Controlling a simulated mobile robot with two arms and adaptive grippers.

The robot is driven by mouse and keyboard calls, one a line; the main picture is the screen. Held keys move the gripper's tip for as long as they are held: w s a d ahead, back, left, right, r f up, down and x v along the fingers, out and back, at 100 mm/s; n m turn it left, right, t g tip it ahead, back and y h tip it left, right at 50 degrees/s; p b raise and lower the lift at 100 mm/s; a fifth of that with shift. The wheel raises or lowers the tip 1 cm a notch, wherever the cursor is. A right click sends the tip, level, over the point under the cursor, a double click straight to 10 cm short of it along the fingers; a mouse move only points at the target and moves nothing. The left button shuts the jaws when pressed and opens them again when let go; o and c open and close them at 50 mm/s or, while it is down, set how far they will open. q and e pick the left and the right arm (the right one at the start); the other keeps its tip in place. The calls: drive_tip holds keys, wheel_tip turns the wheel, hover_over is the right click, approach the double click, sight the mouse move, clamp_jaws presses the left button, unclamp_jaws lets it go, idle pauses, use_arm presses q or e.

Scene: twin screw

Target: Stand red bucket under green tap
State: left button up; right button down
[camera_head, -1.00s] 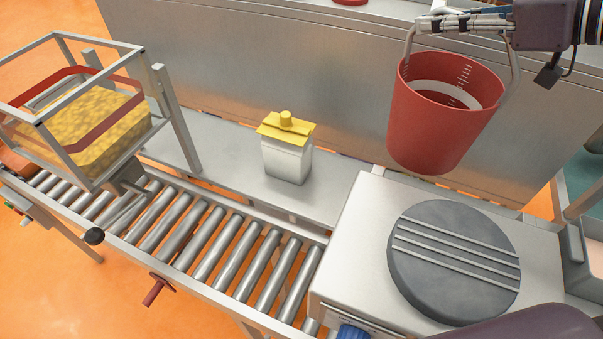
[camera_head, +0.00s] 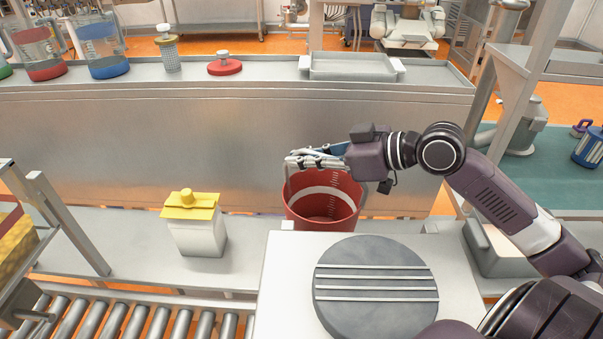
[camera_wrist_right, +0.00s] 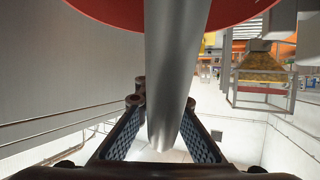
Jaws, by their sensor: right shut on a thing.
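The red bucket (camera_head: 322,208) hangs upright by its grey handle from my right gripper (camera_head: 312,160) in the head view. It is behind the white box with the dark round plate, which hides its lower part. In the right wrist view the handle (camera_wrist_right: 172,75) passes between the fingers (camera_wrist_right: 155,135), and red bucket surface (camera_wrist_right: 120,10) shows at the top. I cannot tell whether the bucket's base touches anything. I see no green tap; only a sliver of something green shows at the far left edge. My left gripper is not in view.
The white box with a dark round plate (camera_head: 375,285) stands in front. A yellow-lidded container (camera_head: 195,225) sits on the low shelf. A long metal counter (camera_head: 250,92) behind carries jugs, a red disc (camera_head: 225,68) and a tray (camera_head: 352,68). Rollers (camera_head: 130,320) lie at lower left.

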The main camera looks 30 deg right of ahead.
sight(301, 177)
drive_tip(key=shift+f+p, duration=0.35)
drive_tip(key=shift+f, duration=1.9)
drive_tip(key=c, duration=2.5)
unclamp_jaws()
drive_tip(key=shift+f, duration=0.2)
drive_tip(key=o, duration=0.4)
